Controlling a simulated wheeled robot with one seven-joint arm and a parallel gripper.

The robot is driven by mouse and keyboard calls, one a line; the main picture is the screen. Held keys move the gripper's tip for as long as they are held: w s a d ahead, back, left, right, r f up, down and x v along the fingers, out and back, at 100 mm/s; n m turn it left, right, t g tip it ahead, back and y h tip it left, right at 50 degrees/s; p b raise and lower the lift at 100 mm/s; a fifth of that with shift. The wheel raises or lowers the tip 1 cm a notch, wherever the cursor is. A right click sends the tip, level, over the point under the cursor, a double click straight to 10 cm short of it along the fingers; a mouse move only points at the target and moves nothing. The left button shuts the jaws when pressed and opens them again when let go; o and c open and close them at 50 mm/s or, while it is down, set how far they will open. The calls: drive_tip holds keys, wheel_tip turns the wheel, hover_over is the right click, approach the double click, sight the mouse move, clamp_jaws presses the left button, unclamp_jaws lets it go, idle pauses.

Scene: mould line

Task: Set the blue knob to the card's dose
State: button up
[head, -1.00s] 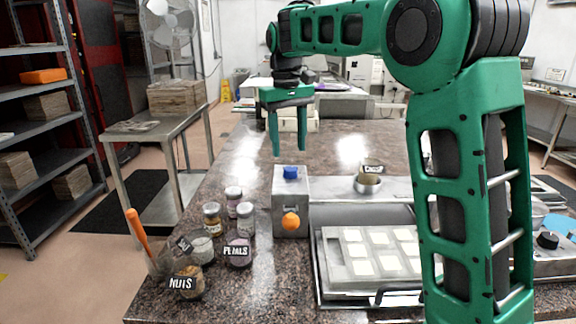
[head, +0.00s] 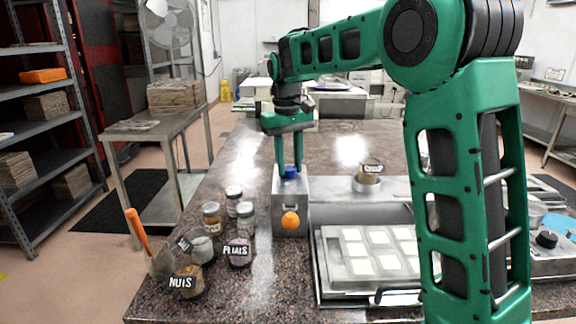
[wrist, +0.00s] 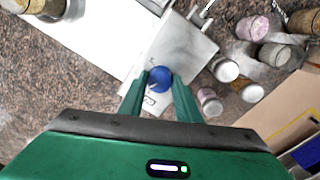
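The blue knob (head: 291,172) sits on top of a grey metal box (head: 290,200) on the stone counter. My gripper (head: 288,168) reaches down from above, one finger on each side of the knob. In the wrist view the blue knob (wrist: 160,78) lies between the fingertips (wrist: 161,79), which look to be against it. A pale pointer line on the knob and small dark marks on the box top show there, too small to read. An orange round part (head: 290,221) is on the box's front. I cannot make out a dose card.
Several jars, with NUTS (head: 186,282) and PETALS (head: 238,252) labels, stand left of the box. A mould tray (head: 345,272) lies to the right, with a labelled cup (head: 369,176) behind it. The counter behind the box is clear.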

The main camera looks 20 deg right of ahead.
sight(289, 168)
drive_tip(key=shift+n, duration=0.3)
drive_tip(key=shift+d+r+n, duration=0.1)
drive_tip(key=shift+n, duration=2.6)
drive_tip(key=o, duration=1.1)
drive_tip(key=shift+c, duration=0.2)
wheel_tip(289, 168, up, 11)
